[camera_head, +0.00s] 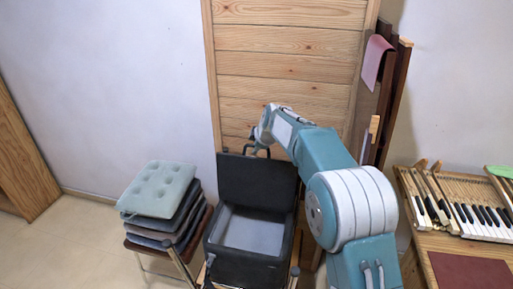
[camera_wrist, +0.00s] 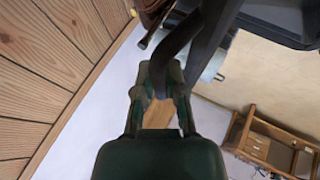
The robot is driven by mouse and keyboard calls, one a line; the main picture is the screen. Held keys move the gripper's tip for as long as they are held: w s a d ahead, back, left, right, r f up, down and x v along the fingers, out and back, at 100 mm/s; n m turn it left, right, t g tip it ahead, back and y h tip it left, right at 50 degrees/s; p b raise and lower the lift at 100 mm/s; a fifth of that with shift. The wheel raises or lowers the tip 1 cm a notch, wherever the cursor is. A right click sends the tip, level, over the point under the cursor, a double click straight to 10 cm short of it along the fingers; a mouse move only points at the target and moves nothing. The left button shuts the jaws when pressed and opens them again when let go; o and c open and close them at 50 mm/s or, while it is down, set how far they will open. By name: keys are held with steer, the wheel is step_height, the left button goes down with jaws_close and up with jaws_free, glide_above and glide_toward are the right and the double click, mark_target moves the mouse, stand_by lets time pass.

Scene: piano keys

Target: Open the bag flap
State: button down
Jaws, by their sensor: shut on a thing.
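The black bag (camera_head: 240,268) sits on a chair in the middle of the head view. Its flap (camera_head: 258,180) stands raised at the back, and the pale grey inside shows. My gripper (camera_head: 258,139) is at the top of the flap, by the dark handle (camera_head: 250,153). In the wrist view my gripper (camera_wrist: 161,78) is shut on the curved dark handle (camera_wrist: 178,42).
A stack of cushions (camera_head: 160,190) on a chair stands close to the bag's left. A wooden panel (camera_head: 285,85) rises behind the bag. Piano keys (camera_head: 480,216) lie on a wooden table at the right. Floor is clear at the far left.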

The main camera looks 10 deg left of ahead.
steer(key=shift+r, duration=0.15)
steer(key=c, duration=0.7)
jaws_free()
steer(key=v, duration=1.1)
steer(key=shift+s+d+r, duration=0.15)
steer(key=shift+s+r, duration=0.1)
